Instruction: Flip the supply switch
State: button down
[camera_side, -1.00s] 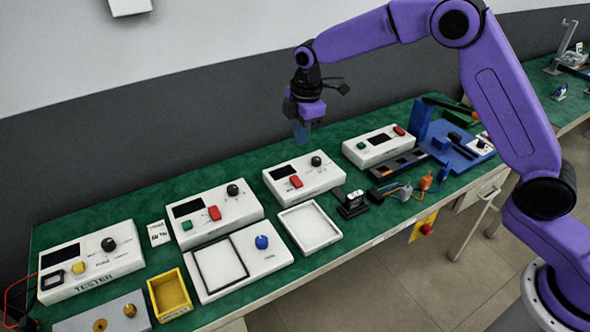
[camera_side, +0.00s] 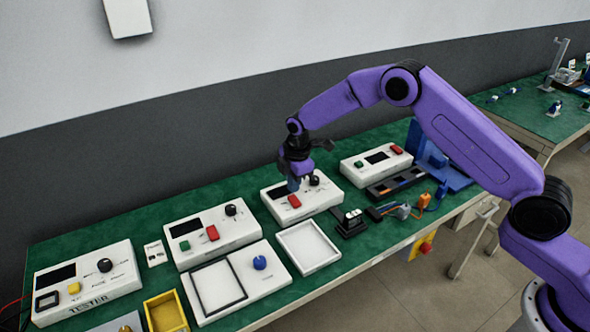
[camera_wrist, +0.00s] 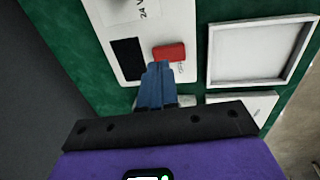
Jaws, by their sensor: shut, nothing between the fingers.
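The supply box (camera_side: 318,200) is a white unit with a dark display (camera_side: 276,192), a black knob (camera_side: 314,181) and a red rocker switch (camera_side: 294,201). In the wrist view the red switch (camera_wrist: 169,52) lies beside the dark display (camera_wrist: 127,59), near a "24 V" marking. My gripper (camera_side: 293,186) is low over this box, just behind the switch in the side view. Its blue fingers (camera_wrist: 158,66) are shut and empty, with their tips at the switch's near edge in the wrist view. I cannot tell whether they touch it. The fingers hide part of the panel.
A similar white box (camera_side: 213,225) with a red and a green button stands to the left, another (camera_side: 377,163) to the right. An empty white tray (camera_side: 309,248) lies in front. A small black device (camera_side: 351,223) stands front right. Green mat shows between them.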

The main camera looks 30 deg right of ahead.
aim_at(294, 201)
jog(key=shift+w+f, duration=0.2)
jog(key=shift+f, duration=1.1)
